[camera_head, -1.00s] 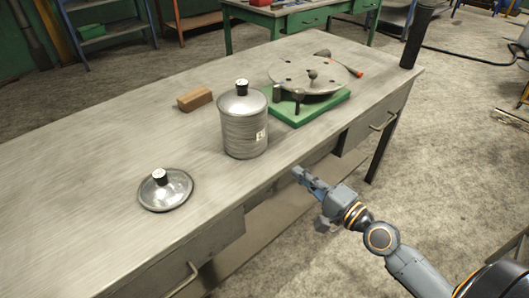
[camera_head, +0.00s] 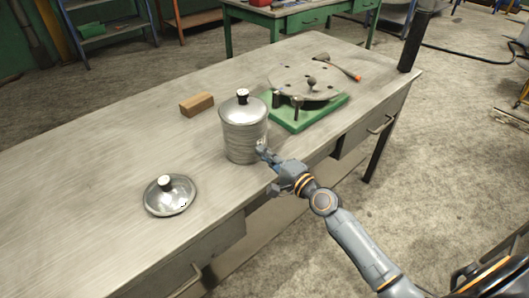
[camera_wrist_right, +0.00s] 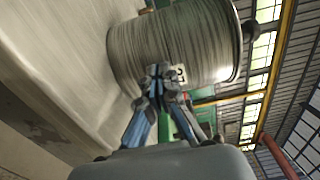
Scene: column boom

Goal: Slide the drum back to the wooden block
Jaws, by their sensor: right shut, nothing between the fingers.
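The drum (camera_head: 243,130) is a grey metal cylinder with a domed lid and a black knob, upright near the front edge of the workbench. The wooden block (camera_head: 197,104) lies on the bench behind the drum and to its left, with a gap between them. My right gripper (camera_head: 264,153) is shut and empty, its fingertips at the lower right front side of the drum. In the right wrist view the shut fingertips (camera_wrist_right: 161,74) overlap the drum wall (camera_wrist_right: 185,45) near a small label; I cannot tell if they touch. My left gripper is not in view.
A green fixture (camera_head: 306,113) with a round plate stands close on the drum's right. The bench between drum and block is clear.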

